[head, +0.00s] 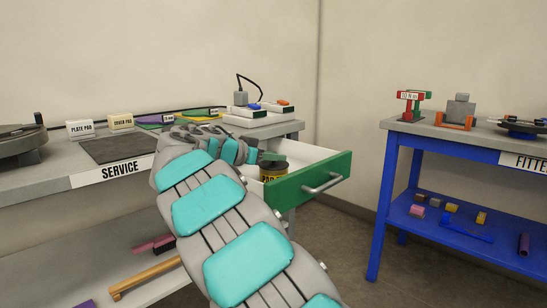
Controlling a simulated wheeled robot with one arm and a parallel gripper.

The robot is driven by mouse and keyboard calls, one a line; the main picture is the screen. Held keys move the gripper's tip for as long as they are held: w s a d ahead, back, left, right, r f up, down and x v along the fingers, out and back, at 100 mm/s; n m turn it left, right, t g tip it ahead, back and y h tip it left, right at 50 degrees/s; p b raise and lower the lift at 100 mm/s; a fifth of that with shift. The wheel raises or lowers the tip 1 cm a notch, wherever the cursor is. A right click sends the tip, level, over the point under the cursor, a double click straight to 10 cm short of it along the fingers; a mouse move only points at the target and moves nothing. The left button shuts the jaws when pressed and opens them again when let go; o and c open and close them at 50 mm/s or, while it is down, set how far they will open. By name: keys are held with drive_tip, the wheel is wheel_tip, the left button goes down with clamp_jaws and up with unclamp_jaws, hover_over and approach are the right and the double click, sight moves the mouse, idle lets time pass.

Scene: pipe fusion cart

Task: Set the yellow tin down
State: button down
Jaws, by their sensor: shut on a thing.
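The yellow tin (273,173) with dark lettering is upright at the open drawer (319,177) with the green front. Its lower part is hidden behind the drawer front, so I cannot tell whether it touches the drawer floor. My gripper (270,158) is at the top of the tin and shut on it. My arm hides most of the gripper and the left part of the drawer.
The drawer is pulled out under the grey service bench (65,165), which holds pads, a dark mat (118,148) and boxes. A blue bench (440,142) stands at the right. Clear floor lies between them.

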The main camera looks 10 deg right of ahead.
drive_tip(key=shift+f, duration=0.2)
drive_tip(key=c, duration=0.7)
unclamp_jaws()
drive_tip(key=shift+r, duration=0.1)
drive_tip(key=shift+r, duration=0.1)
drive_tip(key=b+v, duration=0.1)
drive_tip(key=v, duration=1.1)
